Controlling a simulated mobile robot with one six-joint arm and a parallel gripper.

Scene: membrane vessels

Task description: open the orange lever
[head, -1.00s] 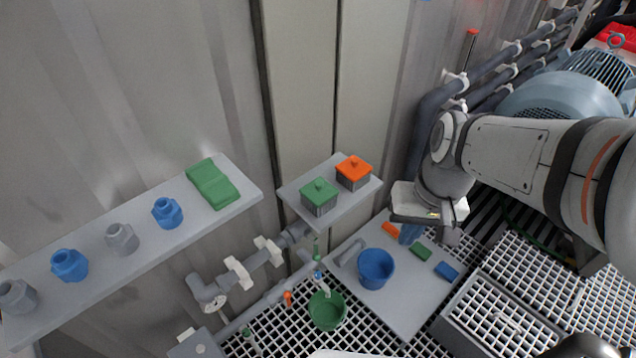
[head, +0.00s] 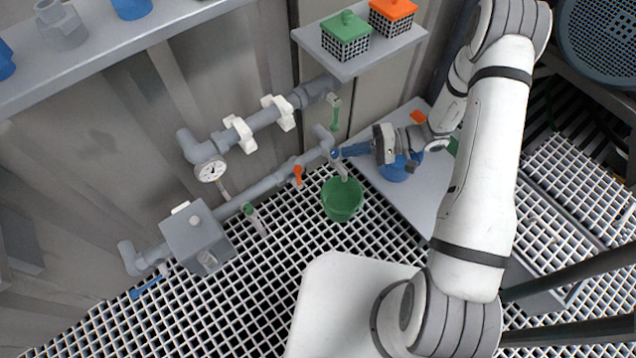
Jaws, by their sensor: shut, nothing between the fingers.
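The orange lever (head: 298,175) is small and hangs below the lower grey pipe (head: 270,184), left of the pipe's outlet end. My gripper (head: 343,152) is shut and empty, its blue fingers pointing left. Its tips are close to the pipe's outlet end, right of the orange lever and apart from it. A small blue part at the outlet lies right by the fingertips; I cannot tell whether they touch it. A green lever (head: 335,116) hangs from the upper pipe just above my fingers.
A green bucket (head: 342,199) stands on the white grating below the outlet. A blue bucket (head: 394,170) is partly hidden behind my gripper. A shelf (head: 350,68) with green-lidded and orange-lidded baskets overhangs above. A pressure gauge (head: 211,170) and grey box (head: 195,238) are to the left.

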